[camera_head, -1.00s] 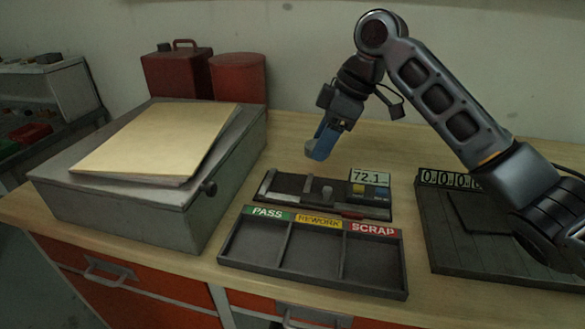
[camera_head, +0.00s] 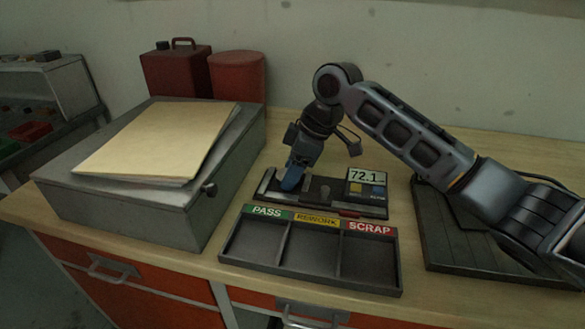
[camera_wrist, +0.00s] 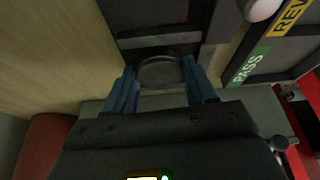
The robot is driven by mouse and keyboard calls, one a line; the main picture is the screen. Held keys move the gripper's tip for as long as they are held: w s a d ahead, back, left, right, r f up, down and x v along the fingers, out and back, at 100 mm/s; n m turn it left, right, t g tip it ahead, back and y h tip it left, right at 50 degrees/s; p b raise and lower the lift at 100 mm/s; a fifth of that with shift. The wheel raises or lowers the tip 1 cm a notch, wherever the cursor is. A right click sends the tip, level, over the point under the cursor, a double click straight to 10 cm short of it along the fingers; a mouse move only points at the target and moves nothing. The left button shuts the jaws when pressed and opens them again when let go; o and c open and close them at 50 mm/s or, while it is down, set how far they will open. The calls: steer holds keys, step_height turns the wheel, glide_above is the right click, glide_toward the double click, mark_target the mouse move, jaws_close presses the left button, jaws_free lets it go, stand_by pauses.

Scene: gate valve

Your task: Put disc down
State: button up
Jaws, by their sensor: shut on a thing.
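In the wrist view a dark round disc (camera_wrist: 160,72) sits between the two blue fingers of my gripper (camera_wrist: 162,84), which is shut on it. In the head view my gripper (camera_head: 292,180) is low over the left part of the dark measuring fixture (camera_head: 322,207). The fixture has a display reading 72.1. The fingers hide the disc in the head view. I cannot tell whether the disc touches the fixture. In the wrist view a part of the fixture (camera_wrist: 158,41) lies just beyond the disc.
A sorting tray (camera_head: 310,279) with PASS, REWORK and SCRAP compartments stands in front of the fixture; the compartments look empty. A grey box (camera_head: 120,218) with a folder (camera_head: 160,140) on top is at left. A dark slatted board (camera_head: 470,250) lies at right. Red cans (camera_head: 238,78) stand behind.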

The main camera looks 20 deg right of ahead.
steer(key=shift+f, duration=0.15)
steer(key=o, duration=1.2)
steer(key=shift+c, duration=0.2)
steer(key=b+v, duration=0.1)
steer(key=v, duration=1.1)
steer(key=shift+r+b, duration=0.25)
steer(key=shift+b, duration=0.05)
